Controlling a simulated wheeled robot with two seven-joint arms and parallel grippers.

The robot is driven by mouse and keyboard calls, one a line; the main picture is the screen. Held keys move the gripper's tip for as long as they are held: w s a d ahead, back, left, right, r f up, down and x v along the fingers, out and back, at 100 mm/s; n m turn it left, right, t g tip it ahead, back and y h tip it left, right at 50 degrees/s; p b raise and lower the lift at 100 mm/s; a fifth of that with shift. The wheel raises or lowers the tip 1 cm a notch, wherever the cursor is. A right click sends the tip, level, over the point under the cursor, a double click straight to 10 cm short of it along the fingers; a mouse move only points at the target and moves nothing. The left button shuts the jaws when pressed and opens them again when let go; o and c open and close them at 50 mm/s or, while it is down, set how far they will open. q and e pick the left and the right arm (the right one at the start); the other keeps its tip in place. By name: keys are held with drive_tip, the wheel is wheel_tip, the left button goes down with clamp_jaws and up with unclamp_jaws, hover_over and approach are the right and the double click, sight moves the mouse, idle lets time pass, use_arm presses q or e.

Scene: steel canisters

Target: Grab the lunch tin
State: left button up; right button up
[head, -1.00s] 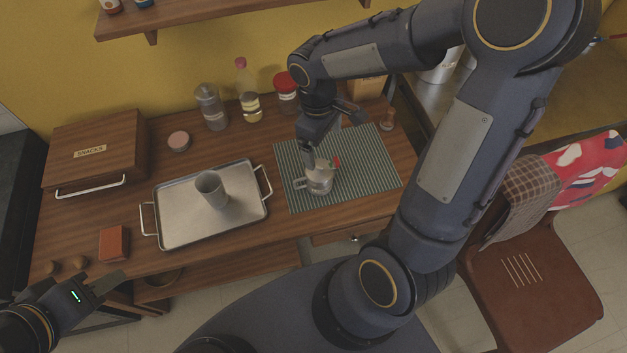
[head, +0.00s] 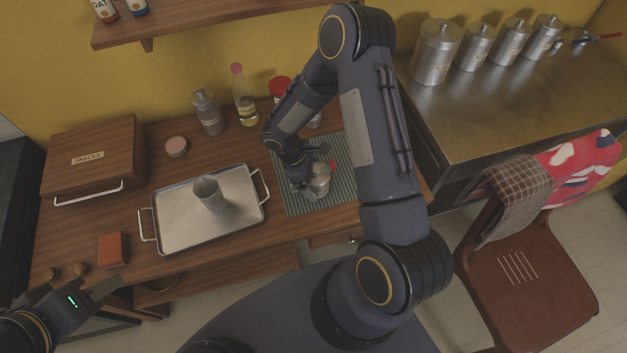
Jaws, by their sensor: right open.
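A small silver-grey round container (head: 319,184), which looks like the lunch tin, sits on the striped grey-green mat (head: 345,172). Something red shows at its upper right. My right gripper (head: 299,187) is open, low at the container's left side, and partly hides it. I cannot tell whether the fingers touch it or stand around it. My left gripper (head: 106,289) is at the lower left, near the table's front edge and away from the container. Its jaw opening is not clear from this angle.
A metal tray (head: 232,222) holding a grey cup (head: 208,193) is left of the mat. Bottles (head: 244,97) and a red-lidded jar (head: 280,88) stand behind. A snacks box (head: 95,165) is at left. Steel canisters (head: 436,52) line the right counter (head: 480,100). A chair (head: 525,265) stands at right.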

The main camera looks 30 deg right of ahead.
drive_tip(key=shift+s+d+f, duration=0.1)
drive_tip(key=shift+d+f, duration=0.05)
drive_tip(key=shift+f, duration=0.4)
drive_tip(key=c, duration=1.1)
drive_tip(key=shift+r, duration=0.1)
